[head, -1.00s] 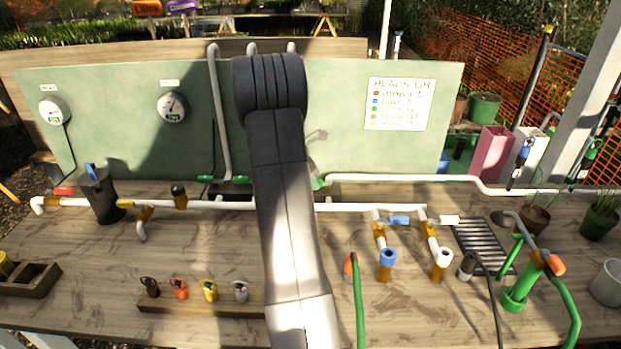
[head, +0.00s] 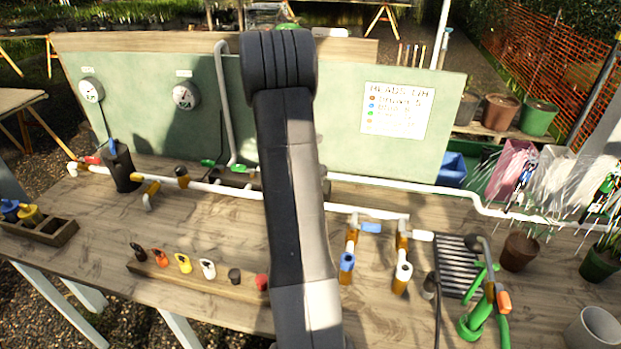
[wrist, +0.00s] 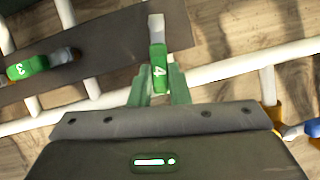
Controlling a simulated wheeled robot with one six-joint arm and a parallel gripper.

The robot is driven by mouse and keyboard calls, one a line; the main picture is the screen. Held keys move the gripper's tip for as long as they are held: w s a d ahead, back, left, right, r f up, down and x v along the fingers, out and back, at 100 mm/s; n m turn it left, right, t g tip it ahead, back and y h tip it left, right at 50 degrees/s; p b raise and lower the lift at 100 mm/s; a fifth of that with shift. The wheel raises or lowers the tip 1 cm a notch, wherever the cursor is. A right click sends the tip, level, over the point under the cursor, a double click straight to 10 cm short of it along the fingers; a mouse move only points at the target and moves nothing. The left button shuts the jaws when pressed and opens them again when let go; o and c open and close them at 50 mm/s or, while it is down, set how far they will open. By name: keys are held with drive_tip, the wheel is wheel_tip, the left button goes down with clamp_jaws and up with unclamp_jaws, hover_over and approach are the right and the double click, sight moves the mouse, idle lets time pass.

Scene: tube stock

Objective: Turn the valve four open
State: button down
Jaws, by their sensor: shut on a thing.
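In the wrist view, the green handle of valve four (wrist: 158,55), marked 4, sits between the green fingers of my gripper (wrist: 157,88). The gripper is shut on it. The handle, with its pale grey end, points up the picture across a dark strip (wrist: 115,45). The neighbouring green handle, marked 3 (wrist: 28,67), lies roughly along that strip, nearly at right angles to handle four. In the head view my own arm hides the gripper and valve four. Two green handles (head: 208,162) and (head: 238,169) show left of the arm.
A long white pipe (head: 240,190) crosses the wooden bench. Blue-ended (head: 346,262) and white-ended (head: 403,270) branches stand right of my arm. A rack of coloured caps (head: 220,283) lies in front. White water-like streaks (head: 570,180) spray around the pots at right.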

drive_tip(key=shift+s+d+r+n+y+p, duration=0.15)
drive_tip(key=shift+d+n+y+p, duration=0.15)
drive_tip(key=shift+d+n+p, duration=0.5)
drive_tip(key=shift+a+n+t, duration=0.2)
drive_tip(key=shift+n+t, duration=0.1)
drive_tip(key=shift+n, duration=0.1)
drive_tip(key=c, duration=1.4)
unclamp_jaws()
drive_tip(key=shift+o, duration=0.2)
drive_tip(key=d+b+v, duration=0.1)
drive_tip(key=b+v, duration=0.1)
drive_tip(key=v, duration=1.1)
drive_tip(key=shift+a+r, duration=0.3)
drive_tip(key=shift+a, duration=0.1)
